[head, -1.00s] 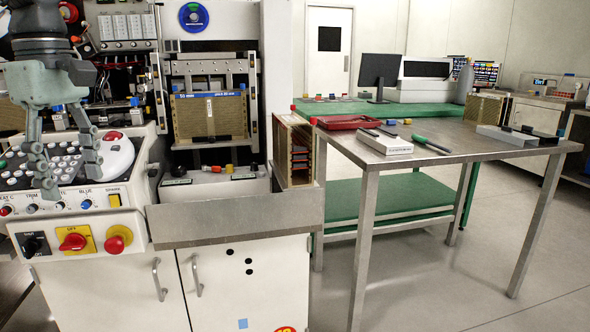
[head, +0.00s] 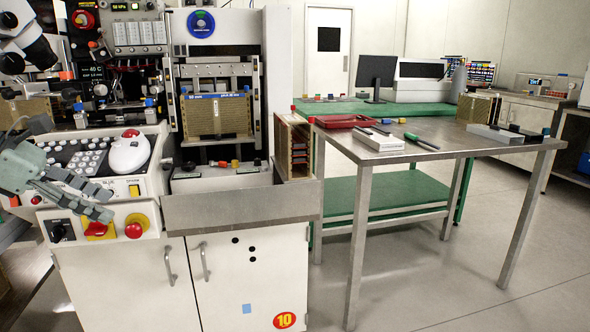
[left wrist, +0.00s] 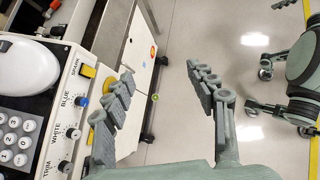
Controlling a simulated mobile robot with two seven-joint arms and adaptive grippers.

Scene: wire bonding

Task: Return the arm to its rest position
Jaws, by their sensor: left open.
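My left gripper (head: 104,202) is at the left edge of the head view, in front of the bonding machine's control console (head: 150,190). Its grey-green segmented fingers point right and slightly down. In the left wrist view the two fingers of my left gripper (left wrist: 165,75) stand well apart with nothing between them, and floor shows in the gap. At the right edge of the left wrist view is a grey-green part of my own body (left wrist: 300,65), perhaps my right gripper, cut off by the frame. The head view does not show my right gripper.
The console carries a white mouse-like device (head: 128,153), a red emergency button (head: 135,229) and a red rotary switch (head: 97,229) close to my left fingers. A slotted magazine (head: 292,148) stands at the machine's right side. A steel table (head: 450,146) and open floor lie to the right.

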